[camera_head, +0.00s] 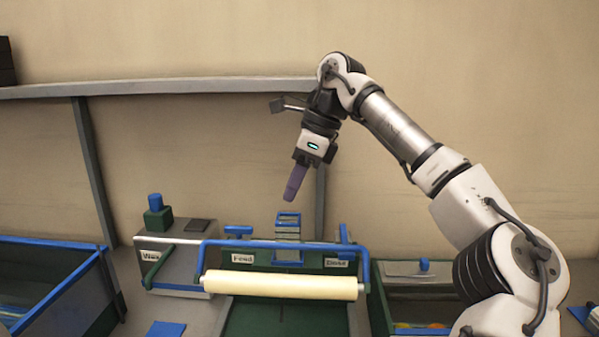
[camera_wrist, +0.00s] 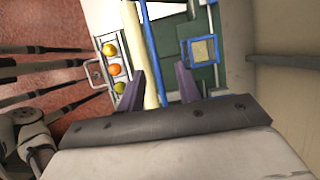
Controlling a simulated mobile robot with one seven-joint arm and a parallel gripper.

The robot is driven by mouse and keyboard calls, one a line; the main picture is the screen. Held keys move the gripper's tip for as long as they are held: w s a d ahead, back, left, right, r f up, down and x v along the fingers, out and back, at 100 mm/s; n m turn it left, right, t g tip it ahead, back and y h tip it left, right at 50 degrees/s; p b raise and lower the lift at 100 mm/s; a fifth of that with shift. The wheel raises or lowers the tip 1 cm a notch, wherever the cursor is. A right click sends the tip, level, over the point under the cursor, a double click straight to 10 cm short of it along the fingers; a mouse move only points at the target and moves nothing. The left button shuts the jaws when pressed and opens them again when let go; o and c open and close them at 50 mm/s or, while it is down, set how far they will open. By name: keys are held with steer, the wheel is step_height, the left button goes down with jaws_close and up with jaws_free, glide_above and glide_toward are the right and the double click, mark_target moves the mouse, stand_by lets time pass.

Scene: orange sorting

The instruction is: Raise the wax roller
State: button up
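The wax roller (camera_head: 280,285) is a long cream cylinder lying level across the front of the green machine in the head view. A blue bar frame (camera_head: 285,243) with side arms carries it. In the wrist view the roller (camera_wrist: 133,40) runs lengthwise, with the blue bar (camera_wrist: 151,50) beside it. My gripper (camera_head: 293,198) hangs above and behind the roller, pointing down, touching nothing. The wrist view shows its two purple fingers (camera_wrist: 160,72) spread apart with nothing held between them; the roller and bar show beyond them, lower down.
A grey box labelled Wax (camera_head: 175,250) with a blue knob stands left of the machine. Blue-rimmed bins stand at left (camera_head: 60,242) and right (camera_head: 420,291). The wrist view shows a tray with three fruits (camera_wrist: 101,50) beside the roller. The air around my gripper is clear.

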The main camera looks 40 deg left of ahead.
steer(key=shift+v, duration=1.5)
steer(key=shift+s, duration=0.1)
